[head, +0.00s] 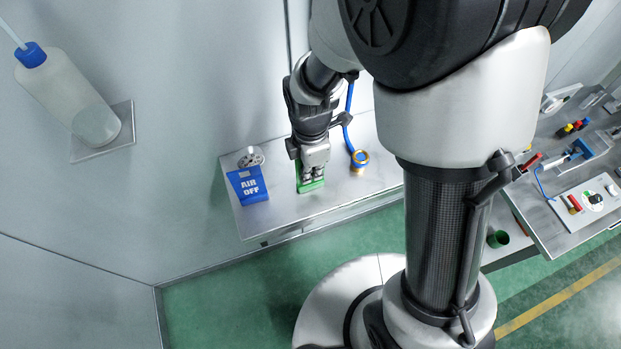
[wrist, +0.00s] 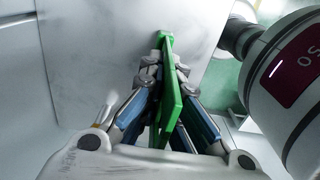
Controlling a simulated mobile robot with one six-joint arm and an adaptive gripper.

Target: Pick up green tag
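The green tag (head: 311,186) is at the small metal shelf, between the blue tag and a brass ring. In the wrist view the green tag (wrist: 172,85) stands edge-on between my fingers, its narrow end reaching past the fingertips. My gripper (head: 313,171) points down over the shelf, and its fingers press in on both sides of the tag. It is shut on the tag. The gripper also shows in the wrist view (wrist: 165,72). I cannot tell whether the tag's lower end touches the shelf. The fingers hide part of the tag.
A blue "AIR OFF" tag (head: 248,185) lies left on the shelf (head: 290,212), near a grey round valve (head: 250,158). The brass ring (head: 359,160) with a blue hose is close on the right. A workbench (head: 550,222) with tools stands right.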

